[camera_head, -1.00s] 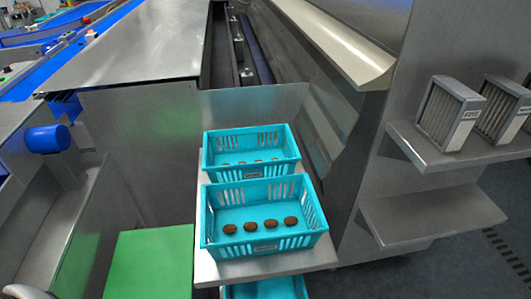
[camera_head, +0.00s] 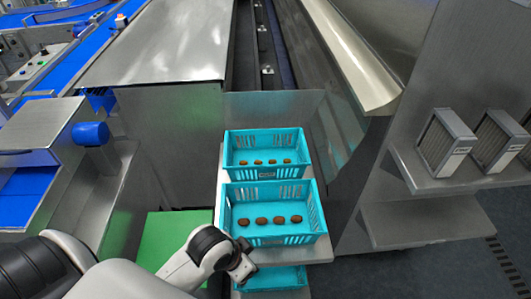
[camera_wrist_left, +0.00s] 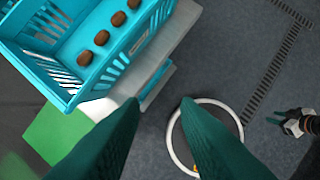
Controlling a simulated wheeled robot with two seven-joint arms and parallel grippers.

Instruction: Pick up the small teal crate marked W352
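A teal crate (camera_head: 300,240) with a row of dark dates sits on the front of a grey stand. A second teal crate (camera_head: 300,169), also with dates, sits behind it. A third teal crate (camera_head: 275,282) is partly visible below. Their labels are too small to read. My left arm reaches in from the lower left, its wrist by the front crate's lower left corner. In the left wrist view my left gripper (camera_wrist_left: 159,104) has its two green fingers apart and empty, beside a teal crate (camera_wrist_left: 100,85) with dates. What may be my right gripper (camera_wrist_left: 300,123) shows at the right edge.
A green surface (camera_head: 175,238) lies left of the stand. Grey shelves (camera_head: 440,185) with framed filter-like boxes (camera_head: 445,143) stand at the right. A metal wall (camera_head: 340,215) rises close to the crates' right side. Open floor lies at the lower right.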

